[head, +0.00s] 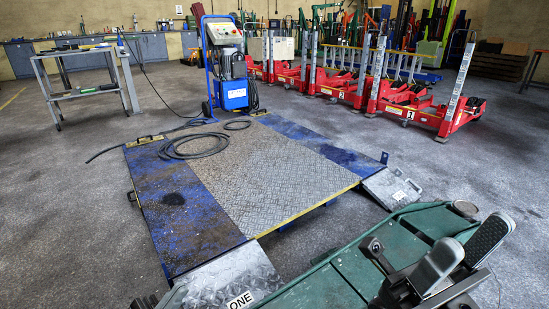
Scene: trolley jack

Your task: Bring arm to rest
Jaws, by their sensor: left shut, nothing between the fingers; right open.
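The green trolley jack (345,278) lies across the bottom right, on the floor beside the blue platform. A round grey disc (464,209) shows at its far right end. A dark bracket-like part (373,250) stands up from its middle; I cannot tell whether this is its arm. My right gripper (464,254) is over the jack's right part, its two grey fingers apart and empty. It hides part of the jack behind it.
A blue platform with a diamond-plate middle (270,175) and a metal ramp marked ONE (225,280) lies left of the jack. A hose (195,147) is coiled on it. A blue power unit (230,75), a workbench (85,85) and red lifting columns (455,108) stand behind.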

